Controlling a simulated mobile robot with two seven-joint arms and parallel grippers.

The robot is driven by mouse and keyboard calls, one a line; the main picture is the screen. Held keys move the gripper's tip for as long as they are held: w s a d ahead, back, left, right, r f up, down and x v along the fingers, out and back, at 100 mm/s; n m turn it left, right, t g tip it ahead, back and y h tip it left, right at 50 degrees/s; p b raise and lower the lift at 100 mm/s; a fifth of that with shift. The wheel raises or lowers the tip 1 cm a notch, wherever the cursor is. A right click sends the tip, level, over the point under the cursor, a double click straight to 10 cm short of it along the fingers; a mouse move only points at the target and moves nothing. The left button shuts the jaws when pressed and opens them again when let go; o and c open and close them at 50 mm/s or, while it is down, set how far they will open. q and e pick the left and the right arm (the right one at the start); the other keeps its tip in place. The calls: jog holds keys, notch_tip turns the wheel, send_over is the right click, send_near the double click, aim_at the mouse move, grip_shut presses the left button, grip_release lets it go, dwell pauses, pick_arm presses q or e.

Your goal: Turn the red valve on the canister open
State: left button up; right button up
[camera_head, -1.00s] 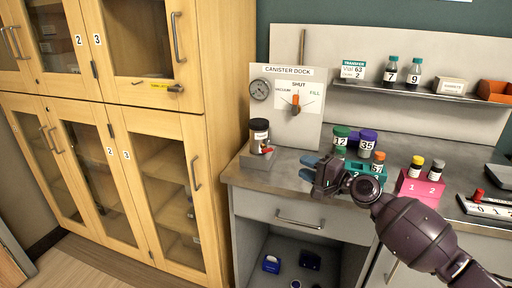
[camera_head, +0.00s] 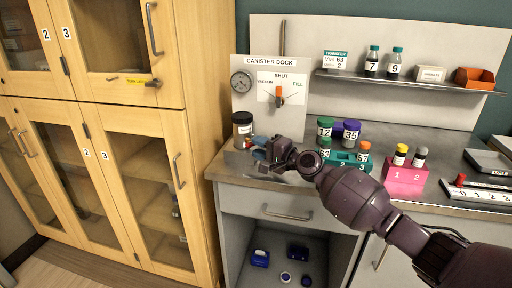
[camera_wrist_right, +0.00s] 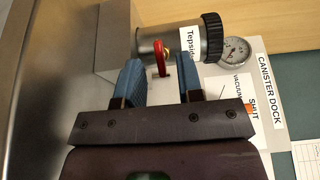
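The canister (camera_head: 242,130) stands upright on a grey block at the left end of the counter, below the canister dock panel (camera_head: 262,70). It has a black lid and a white label, and it shows sideways in the right wrist view (camera_wrist_right: 185,45). The red valve (camera_wrist_right: 160,57) sits on the canister's side; in the head view my gripper hides most of it. My right gripper (camera_head: 258,141) is beside the canister. In the right wrist view its blue fingers (camera_wrist_right: 161,85) are apart, with the valve just beyond the gap and nothing held. My left gripper is not in view.
A teal rack (camera_head: 345,159) with several capped vials and a pink block (camera_head: 404,178) with two vials stand right of my arm. A shelf (camera_head: 410,82) with bottles is above. Wooden cabinets (camera_head: 130,150) are at left.

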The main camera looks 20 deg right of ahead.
jog(key=shift+w+a, duration=0.3)
jog(key=shift+w, duration=0.25)
jog(key=c, duration=0.5)
grip_shut()
